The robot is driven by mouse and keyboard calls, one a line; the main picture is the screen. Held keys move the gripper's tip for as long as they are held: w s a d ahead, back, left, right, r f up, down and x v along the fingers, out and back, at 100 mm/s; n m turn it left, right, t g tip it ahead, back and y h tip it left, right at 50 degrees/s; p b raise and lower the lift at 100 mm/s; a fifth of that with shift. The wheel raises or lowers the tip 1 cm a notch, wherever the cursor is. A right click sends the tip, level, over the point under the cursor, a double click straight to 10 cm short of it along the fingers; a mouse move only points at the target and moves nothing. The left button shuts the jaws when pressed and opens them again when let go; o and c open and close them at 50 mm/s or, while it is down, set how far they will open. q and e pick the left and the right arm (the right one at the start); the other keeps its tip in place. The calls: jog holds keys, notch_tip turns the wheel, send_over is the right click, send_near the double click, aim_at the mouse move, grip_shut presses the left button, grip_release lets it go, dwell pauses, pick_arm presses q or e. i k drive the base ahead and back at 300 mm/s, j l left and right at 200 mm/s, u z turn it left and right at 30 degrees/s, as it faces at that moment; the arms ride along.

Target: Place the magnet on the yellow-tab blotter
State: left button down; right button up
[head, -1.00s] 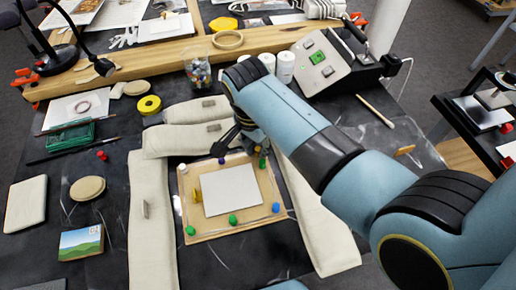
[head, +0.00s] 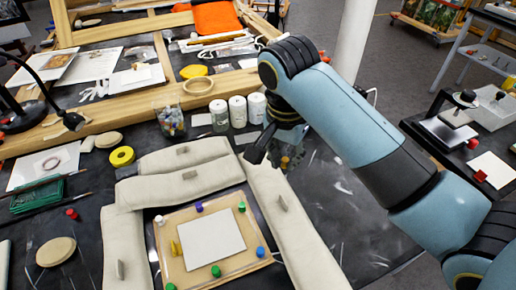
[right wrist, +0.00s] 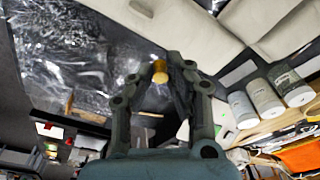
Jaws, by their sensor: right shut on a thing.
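A small gold-brown magnet (right wrist: 160,72) sits between the fingertips of my right gripper (right wrist: 168,74) in the right wrist view. The gripper is shut on it. In the head view the magnet (head: 284,163) shows just below my right gripper (head: 272,153), above the dark table, right of the cream padded weights. A white sheet (head: 493,171) at the far right carries a red piece. My left gripper is not in view.
A wooden board (head: 184,277) with a pale sheet and several coloured pegs lies between padded weights (head: 124,235). White jars (head: 238,112) stand behind my gripper. A dark press-like stand (head: 440,145) is at the right. Shiny dark table (head: 325,215) is clear below my arm.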

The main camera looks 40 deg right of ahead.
aim_at(211, 237)
jog(key=j+z, duration=0.15)
jog(key=j, duration=0.3)
jog(key=j+z, duration=0.15)
jog(key=j, duration=0.25)
jog(key=k+j+z, duration=0.2)
jog(key=j, duration=0.25)
jog(key=j+z, duration=0.15)
jog(key=j, duration=0.25)
